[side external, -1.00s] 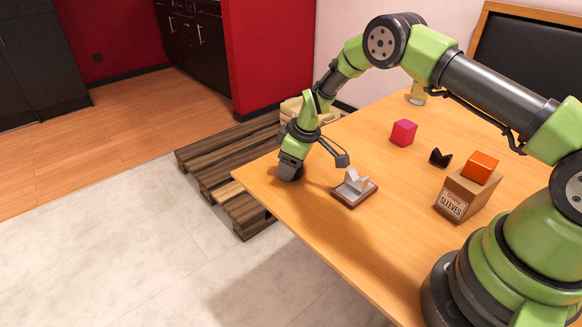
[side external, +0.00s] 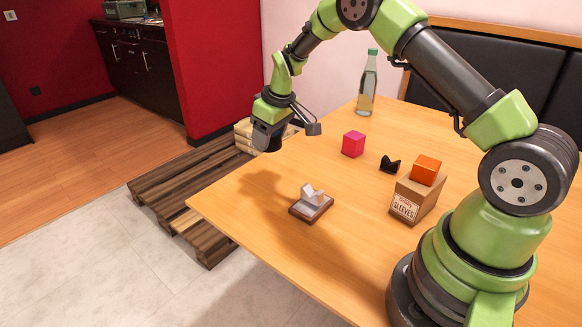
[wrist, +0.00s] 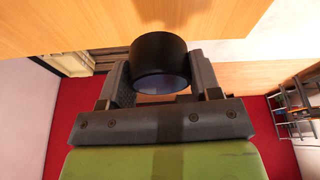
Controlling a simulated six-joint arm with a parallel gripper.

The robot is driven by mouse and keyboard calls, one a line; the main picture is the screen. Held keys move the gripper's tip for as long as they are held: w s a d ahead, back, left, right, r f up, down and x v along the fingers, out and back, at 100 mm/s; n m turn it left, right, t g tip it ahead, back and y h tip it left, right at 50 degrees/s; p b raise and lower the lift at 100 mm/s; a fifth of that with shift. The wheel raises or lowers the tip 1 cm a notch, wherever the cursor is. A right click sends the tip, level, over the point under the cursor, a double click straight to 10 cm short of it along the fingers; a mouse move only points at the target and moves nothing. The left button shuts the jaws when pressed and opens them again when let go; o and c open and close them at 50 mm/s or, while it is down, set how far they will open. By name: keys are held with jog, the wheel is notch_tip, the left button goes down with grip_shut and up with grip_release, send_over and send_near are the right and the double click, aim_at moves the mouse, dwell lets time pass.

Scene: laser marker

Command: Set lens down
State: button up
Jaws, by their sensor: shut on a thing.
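The lens (wrist: 159,62) is a short black cylinder with a dark bluish glass face. In the wrist view it sits between the two dark fingers of my gripper (wrist: 160,76), which are shut on it. The lens is hard to make out there against the dark gripper. A gap shows between gripper and tabletop.
The front left tabletop is clear.

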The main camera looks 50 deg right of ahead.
aim_at(305, 166)
jog(key=s+d+m+h, duration=0.25)
jog(key=d+m, duration=0.35)
jog(key=d, duration=0.4)
jog(key=shift+y, duration=0.45)
jog(key=f, duration=1)
jog(key=shift+s+d, duration=0.2)
jog(key=shift+s, duration=0.15)
jog(key=shift+f, duration=0.1)
jog(key=o, duration=1)
